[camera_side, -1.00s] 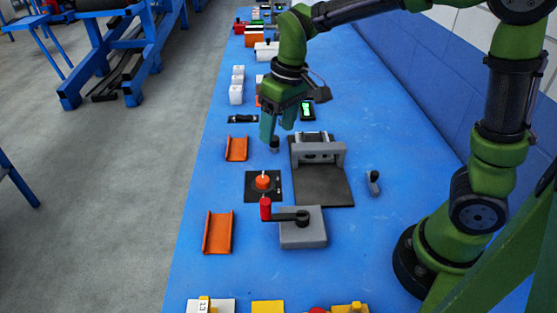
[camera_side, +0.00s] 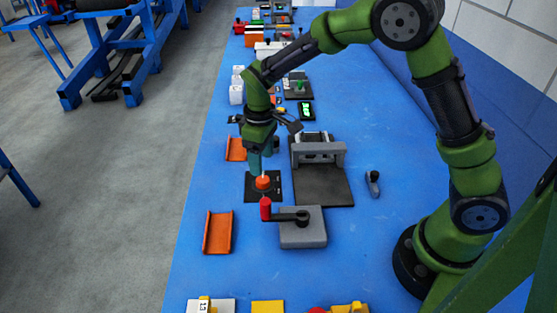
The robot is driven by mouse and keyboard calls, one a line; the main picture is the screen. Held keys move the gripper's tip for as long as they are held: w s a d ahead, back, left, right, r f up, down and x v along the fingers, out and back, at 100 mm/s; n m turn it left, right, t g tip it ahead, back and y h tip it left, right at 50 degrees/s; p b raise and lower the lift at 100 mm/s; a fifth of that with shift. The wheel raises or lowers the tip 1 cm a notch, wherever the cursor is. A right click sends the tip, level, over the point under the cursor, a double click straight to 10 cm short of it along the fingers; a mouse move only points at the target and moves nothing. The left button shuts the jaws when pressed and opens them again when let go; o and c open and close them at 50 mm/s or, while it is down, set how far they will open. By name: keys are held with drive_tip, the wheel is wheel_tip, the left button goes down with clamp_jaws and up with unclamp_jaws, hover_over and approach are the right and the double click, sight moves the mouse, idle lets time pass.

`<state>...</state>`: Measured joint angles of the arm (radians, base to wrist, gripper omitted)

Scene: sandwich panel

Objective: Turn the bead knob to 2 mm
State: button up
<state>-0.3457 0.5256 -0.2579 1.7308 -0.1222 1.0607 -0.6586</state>
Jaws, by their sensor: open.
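The bead knob, an orange round knob with a white pointer mark (camera_side: 263,183), sits on a black square plate (camera_side: 251,192) at the middle of the blue table. The scale marks on the plate are too small to read. My gripper (camera_side: 257,167) points down just above and behind the knob. It is open, with its fingers close to the knob's top. I cannot tell whether the fingers touch the knob.
A grey block with a red-handled crank (camera_side: 302,229) stands just in front of the knob. A grey press on a dark base (camera_side: 322,185) is to the right. Orange channels (camera_side: 218,233) lie to the left. A small grey lever (camera_side: 373,184) lies farther right.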

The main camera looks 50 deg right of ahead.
sight(263, 179)
wheel_tip(263, 179, down, 6)
drive_tip(key=shift+f, duration=0.15)
idle(0.3)
drive_tip(key=c, duration=1)
drive_tip(key=shift+c, duration=0.2)
drive_tip(key=shift+m, duration=0.3)
drive_tip(key=m, duration=1.1)
drive_tip(key=shift+m, duration=0.3)
